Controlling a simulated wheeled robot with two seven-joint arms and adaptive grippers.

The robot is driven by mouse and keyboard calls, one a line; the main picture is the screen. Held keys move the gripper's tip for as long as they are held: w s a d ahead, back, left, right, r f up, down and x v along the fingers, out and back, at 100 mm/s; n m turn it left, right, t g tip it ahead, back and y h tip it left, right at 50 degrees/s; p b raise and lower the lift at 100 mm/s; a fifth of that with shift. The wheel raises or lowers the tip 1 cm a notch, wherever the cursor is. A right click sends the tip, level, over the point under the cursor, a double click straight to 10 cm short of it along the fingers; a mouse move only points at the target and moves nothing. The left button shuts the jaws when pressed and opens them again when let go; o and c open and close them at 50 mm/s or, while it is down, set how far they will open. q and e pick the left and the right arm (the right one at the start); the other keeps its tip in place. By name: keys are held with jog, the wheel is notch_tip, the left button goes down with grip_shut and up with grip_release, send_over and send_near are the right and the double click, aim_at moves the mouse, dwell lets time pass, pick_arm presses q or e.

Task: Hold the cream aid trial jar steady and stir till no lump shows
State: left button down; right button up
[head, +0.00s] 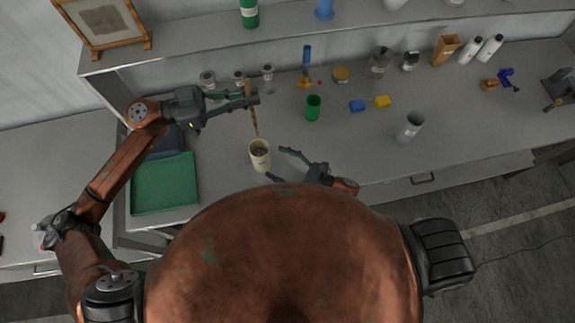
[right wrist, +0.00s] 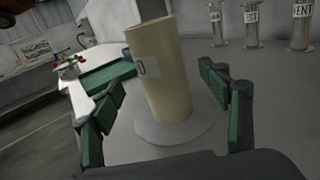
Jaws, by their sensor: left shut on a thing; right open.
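The cream jar (head: 260,160) stands upright near the front edge of the bench, with dark contents showing at its mouth. In the right wrist view the jar (right wrist: 160,75) stands on a pale round base between my open fingers. My right gripper (head: 279,164) is open around the jar's near right side, and its fingers (right wrist: 170,100) appear clear of the wall. My left gripper (head: 249,97) is shut on a brown stirring stick (head: 252,118) above and behind the jar. The stick points down toward the jar's mouth. Lumps inside are too small to tell.
A green tray (head: 164,186) lies left of the jar. A green cup (head: 313,107), a blue block (head: 357,106), a yellow block (head: 383,102) and a grey beaker (head: 409,126) stand to the right.

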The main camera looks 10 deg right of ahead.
aim_at(253, 152)
jog(key=x, duration=0.7)
jog(key=shift+w+a, duration=0.2)
jog(key=shift+a, duration=0.05)
jog(key=shift+c, duration=0.6)
jog(key=c, duration=1.2)
